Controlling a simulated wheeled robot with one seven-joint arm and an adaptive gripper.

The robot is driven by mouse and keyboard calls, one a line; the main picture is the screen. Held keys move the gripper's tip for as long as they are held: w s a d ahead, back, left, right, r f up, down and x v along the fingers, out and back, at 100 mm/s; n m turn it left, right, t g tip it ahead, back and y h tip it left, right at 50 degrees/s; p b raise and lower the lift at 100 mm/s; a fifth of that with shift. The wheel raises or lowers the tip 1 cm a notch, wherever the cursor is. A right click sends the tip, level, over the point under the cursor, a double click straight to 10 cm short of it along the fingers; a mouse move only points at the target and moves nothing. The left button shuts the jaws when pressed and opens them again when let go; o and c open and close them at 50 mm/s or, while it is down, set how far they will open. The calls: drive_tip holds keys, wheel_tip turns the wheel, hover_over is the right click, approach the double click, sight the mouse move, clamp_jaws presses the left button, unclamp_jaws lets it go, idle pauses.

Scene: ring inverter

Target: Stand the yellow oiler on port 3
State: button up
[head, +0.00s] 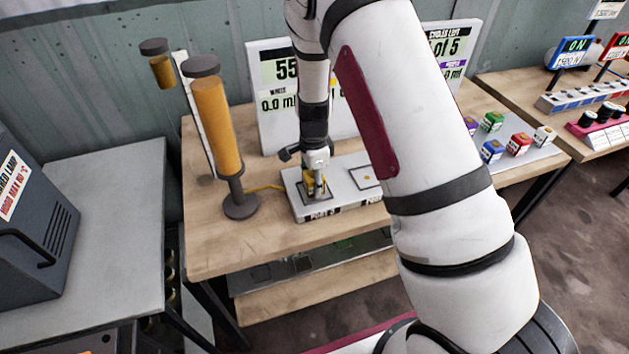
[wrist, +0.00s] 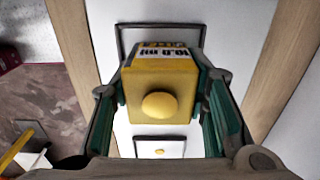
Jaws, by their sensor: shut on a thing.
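The yellow oiler (wrist: 155,78) is a boxy yellow block with a round knob and a "10.0 ml" label in the wrist view. My gripper (wrist: 161,100) is shut on its sides. In the head view my gripper (head: 315,183) points down over the dark-outlined square of port 3 (head: 324,198), at the left end of a white block. Only a small yellow part of the oiler (head: 308,184) shows there between the fingers. The oiler appears upright and on or just above the square; contact cannot be told.
A second square (head: 367,177) lies to the right on the white block. A tall amber cylinder on a stand (head: 217,125) is close on the left. Display boards (head: 273,75) stand behind. Several coloured cubes (head: 518,144) are at right.

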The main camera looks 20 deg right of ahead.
drive_tip(key=shift+f, duration=0.15)
drive_tip(key=o, duration=1.2)
drive_tip(key=shift+f, duration=0.1)
